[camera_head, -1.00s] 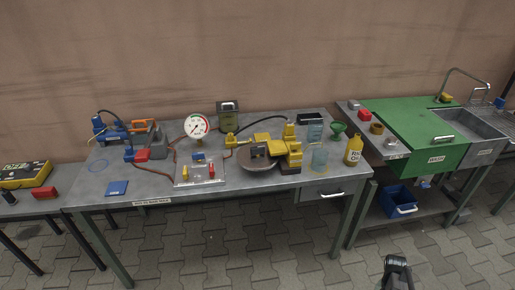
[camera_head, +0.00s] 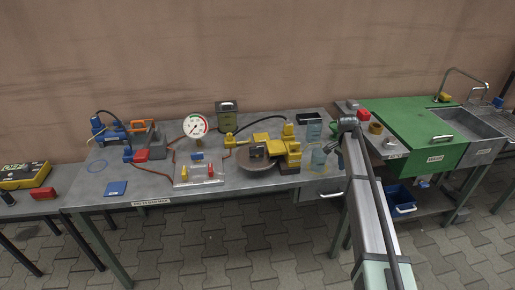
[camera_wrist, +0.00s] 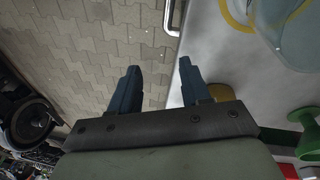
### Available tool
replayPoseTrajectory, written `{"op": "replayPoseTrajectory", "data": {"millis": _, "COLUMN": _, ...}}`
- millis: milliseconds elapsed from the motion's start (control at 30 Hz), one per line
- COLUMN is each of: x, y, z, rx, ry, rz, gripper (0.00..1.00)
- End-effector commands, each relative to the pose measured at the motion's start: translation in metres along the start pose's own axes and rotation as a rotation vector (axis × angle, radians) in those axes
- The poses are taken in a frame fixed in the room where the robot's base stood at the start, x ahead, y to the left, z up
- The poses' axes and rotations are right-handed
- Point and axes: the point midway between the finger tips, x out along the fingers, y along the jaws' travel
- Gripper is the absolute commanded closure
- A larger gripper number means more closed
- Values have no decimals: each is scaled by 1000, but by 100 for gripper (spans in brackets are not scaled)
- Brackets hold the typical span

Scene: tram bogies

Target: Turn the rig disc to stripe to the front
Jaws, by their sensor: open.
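The rig disc (camera_head: 257,172) is a flat, round, grey-brown plate on the middle bench, with a darker round hub. A yellow caliper-like unit (camera_head: 291,152) stands at its right and covers part of the rim. I cannot make out a stripe on the disc at this size. My gripper (camera_wrist: 158,68) is open and empty in the wrist view, its two dark blue fingers apart above the bench's front edge and the floor. In the head view it is at the bench's right end, right of the disc and apart from it. The disc is not recognisable in the wrist view.
Clear beakers (camera_head: 318,160) stand between the disc and my arm. A dial gauge (camera_head: 195,126) and a small plate with pegs (camera_head: 199,176) stand left.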

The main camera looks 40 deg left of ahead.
Motion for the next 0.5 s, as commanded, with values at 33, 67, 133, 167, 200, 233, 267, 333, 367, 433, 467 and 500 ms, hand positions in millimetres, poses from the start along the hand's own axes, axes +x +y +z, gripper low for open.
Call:
{"op": "replayPoseTrajectory", "data": {"millis": 33, "x": -29, "y": -23, "z": -2, "rx": 10, "ry": 12, "rz": -17, "gripper": 53}}
{"op": "replayPoseTrajectory", "data": {"millis": 67, "x": -44, "y": -33, "z": 0, "rx": 20, "ry": 17, "rz": -25, "gripper": 53}}
{"op": "replayPoseTrajectory", "data": {"millis": 133, "x": -81, "y": -55, "z": 5, "rx": 40, "ry": 27, "rz": -45, "gripper": 53}}
{"op": "replayPoseTrajectory", "data": {"millis": 167, "x": -98, "y": -65, "z": 9, "rx": 51, "ry": 30, "rz": -55, "gripper": 53}}
{"op": "replayPoseTrajectory", "data": {"millis": 200, "x": -121, "y": -80, "z": 18, "rx": 63, "ry": 32, "rz": -69, "gripper": 53}}
{"op": "replayPoseTrajectory", "data": {"millis": 233, "x": -139, "y": -92, "z": 28, "rx": 73, "ry": 31, "rz": -80, "gripper": 53}}
{"op": "replayPoseTrajectory", "data": {"millis": 267, "x": -155, "y": -104, "z": 42, "rx": 84, "ry": 26, "rz": -91, "gripper": 53}}
{"op": "replayPoseTrajectory", "data": {"millis": 333, "x": -179, "y": -126, "z": 78, "rx": 105, "ry": 6, "rz": -109, "gripper": 53}}
{"op": "replayPoseTrajectory", "data": {"millis": 367, "x": -186, "y": -134, "z": 94, "rx": 114, "ry": -4, "rz": -114, "gripper": 53}}
{"op": "replayPoseTrajectory", "data": {"millis": 433, "x": -201, "y": -151, "z": 132, "rx": 131, "ry": -31, "rz": -125, "gripper": 53}}
{"op": "replayPoseTrajectory", "data": {"millis": 467, "x": -207, "y": -157, "z": 147, "rx": 139, "ry": -41, "rz": -129, "gripper": 53}}
{"op": "replayPoseTrajectory", "data": {"millis": 500, "x": -214, "y": -165, "z": 167, "rx": 147, "ry": -56, "rz": -133, "gripper": 53}}
